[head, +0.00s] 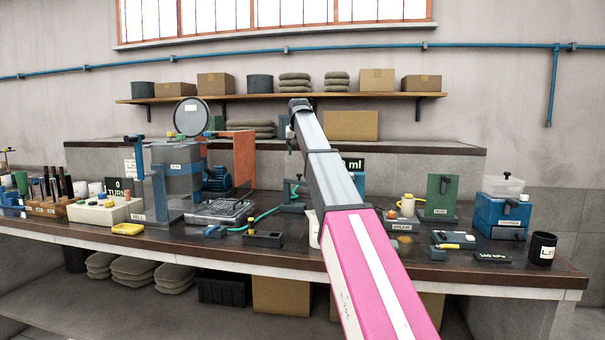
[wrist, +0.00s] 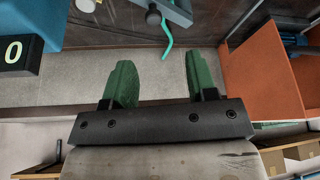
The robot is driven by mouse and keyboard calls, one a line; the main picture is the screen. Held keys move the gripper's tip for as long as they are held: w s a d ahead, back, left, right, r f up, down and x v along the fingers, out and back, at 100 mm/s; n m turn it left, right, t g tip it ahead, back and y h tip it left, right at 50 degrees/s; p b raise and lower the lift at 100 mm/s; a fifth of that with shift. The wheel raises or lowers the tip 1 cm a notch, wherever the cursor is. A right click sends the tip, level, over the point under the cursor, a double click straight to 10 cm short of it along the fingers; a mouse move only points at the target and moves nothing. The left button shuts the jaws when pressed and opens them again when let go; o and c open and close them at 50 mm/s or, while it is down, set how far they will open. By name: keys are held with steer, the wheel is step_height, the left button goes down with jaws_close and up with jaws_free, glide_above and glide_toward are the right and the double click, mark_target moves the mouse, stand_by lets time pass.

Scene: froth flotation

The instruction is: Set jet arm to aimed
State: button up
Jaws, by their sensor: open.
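I cannot read any label naming the jet arm. A blue-grey fixture (head: 291,204) with a thin green hose (head: 265,217) stands mid-bench, partly hidden behind my arm, and may be it. In the wrist view a blue-grey fixture (wrist: 178,12) with a round knob and a green hose (wrist: 166,42) shows at the top edge, cut off. Its setting cannot be told. My gripper (wrist: 158,62) is open and empty, with two green fingers apart. The fixture lies beyond the fingertips, apart from them. In the head view my gripper (head: 291,135) is small and raised above the back of the bench.
An orange panel (head: 243,158) and blue motor (head: 217,178) stand left of my arm; the panel also shows in the wrist view (wrist: 258,70). A clear tank (head: 178,180) is farther left. Small devices crowd the bench. A shelf (head: 230,99) runs behind.

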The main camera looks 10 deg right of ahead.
steer(key=x, duration=1)
steer(key=shift+w+d+f, duration=0.1)
steer(key=shift+d+f, duration=0.25)
steer(key=shift+d, duration=0.05)
jaws_close()
